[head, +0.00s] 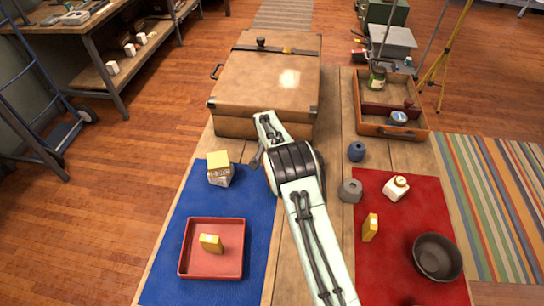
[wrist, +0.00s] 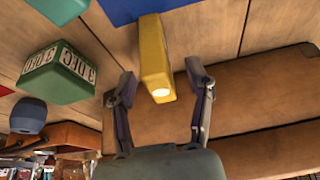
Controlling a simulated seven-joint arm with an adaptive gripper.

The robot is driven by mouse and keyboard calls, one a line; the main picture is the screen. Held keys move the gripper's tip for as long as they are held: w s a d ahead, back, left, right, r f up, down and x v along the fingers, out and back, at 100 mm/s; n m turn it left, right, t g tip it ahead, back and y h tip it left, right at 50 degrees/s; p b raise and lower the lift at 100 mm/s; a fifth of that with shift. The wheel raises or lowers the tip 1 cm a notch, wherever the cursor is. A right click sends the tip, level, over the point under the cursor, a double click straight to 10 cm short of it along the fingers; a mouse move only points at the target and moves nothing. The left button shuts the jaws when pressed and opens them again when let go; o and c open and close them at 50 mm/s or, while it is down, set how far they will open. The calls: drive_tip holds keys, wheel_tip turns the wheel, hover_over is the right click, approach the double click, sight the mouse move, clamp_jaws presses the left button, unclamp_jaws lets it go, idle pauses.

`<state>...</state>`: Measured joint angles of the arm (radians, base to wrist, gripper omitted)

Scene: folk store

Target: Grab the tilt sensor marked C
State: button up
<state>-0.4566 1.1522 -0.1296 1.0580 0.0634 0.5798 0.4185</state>
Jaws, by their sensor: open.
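A yellow block-shaped device (wrist: 153,52) with a bright pale end lies between the spread fingers of my gripper (wrist: 160,98) in the wrist view, apart from both. Its marking is not legible. My gripper is open and empty. Similar yellow pieces show there: one in the red tray (head: 210,243) and one on the red mat (head: 370,227). No letter C is readable on any of them, so I cannot tell which is the marked sensor.
A big brown case (head: 268,80) stands beyond my arm. A lettered block (head: 220,176) with a yellow top stands on the blue mat (head: 185,205). A red tray (head: 183,262), a dark bowl (head: 437,258), a grey roll (head: 350,191) and an open case (head: 404,132) are around.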

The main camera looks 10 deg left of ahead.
clamp_jaws()
drive_tip(key=shift+r, duration=0.1)
